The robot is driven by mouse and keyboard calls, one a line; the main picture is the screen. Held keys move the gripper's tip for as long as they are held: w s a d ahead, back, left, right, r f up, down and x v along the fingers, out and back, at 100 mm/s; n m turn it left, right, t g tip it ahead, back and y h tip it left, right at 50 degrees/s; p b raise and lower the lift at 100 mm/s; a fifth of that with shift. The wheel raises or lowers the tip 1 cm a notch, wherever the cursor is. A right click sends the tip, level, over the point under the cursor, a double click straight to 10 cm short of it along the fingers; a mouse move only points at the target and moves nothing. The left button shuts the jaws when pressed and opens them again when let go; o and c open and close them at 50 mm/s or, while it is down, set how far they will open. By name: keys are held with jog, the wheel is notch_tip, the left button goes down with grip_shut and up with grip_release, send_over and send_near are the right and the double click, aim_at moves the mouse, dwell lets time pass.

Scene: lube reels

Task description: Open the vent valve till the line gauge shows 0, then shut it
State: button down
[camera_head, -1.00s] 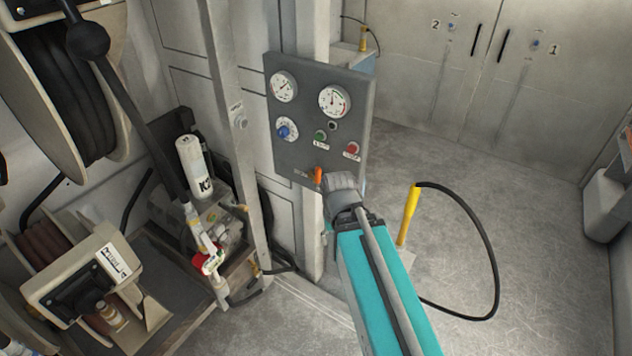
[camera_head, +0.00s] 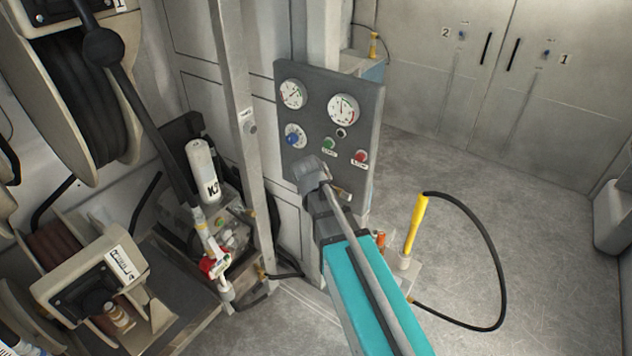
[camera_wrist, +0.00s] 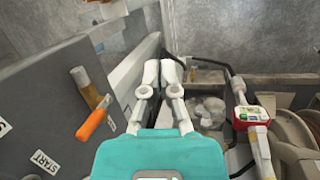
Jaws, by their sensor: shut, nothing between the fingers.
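The vent valve shows in the wrist view as a brass body (camera_wrist: 90,92) with an orange lever (camera_wrist: 92,118), sticking out of the grey panel (camera_wrist: 40,85). The lever slants across the valve's outer end. My gripper (camera_wrist: 159,70) is shut and empty, to the right of the lever and apart from it. In the head view my gripper (camera_head: 311,170) is in front of the panel's lower part and hides the valve. Two round gauges, a left one (camera_head: 293,94) and a larger right one (camera_head: 343,108), sit at the panel's top; their readings are too small to tell.
A blue knob (camera_head: 293,138), a green button (camera_head: 329,144) and a red button (camera_head: 361,156) are on the panel. A metal post (camera_head: 240,110) and hose reels stand left. A yellow tool (camera_head: 416,222) with a black hose stands right, with open floor beyond.

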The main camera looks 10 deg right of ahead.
jog(key=w+a+r+n+t+h, duration=0.1)
jog(key=w+a+r+n+h, duration=0.1)
jog(key=w+a+n, duration=0.3)
jog(key=w+a+r+n+h+p, duration=0.1)
jog(key=w+a+r+n+h, duration=0.2)
jog(key=w+a+n, duration=0.3)
jog(key=w+r+n, duration=0.1)
jog(key=w+n, duration=0.1)
jog(key=w, duration=0.2)
jog(key=shift+t+h, duration=0.3)
jog(key=shift+t, duration=0.1)
jog(key=shift+f, duration=0.1)
jog(key=d+r+b+x, duration=0.2)
jog(key=b+x, duration=0.5)
jog(key=x, duration=0.5)
jog(key=shift+w+d+f, duration=0.15)
jog(key=shift+w+d, duration=0.1)
jog(key=shift+s+a, duration=0.1)
jog(key=shift+a, duration=0.1)
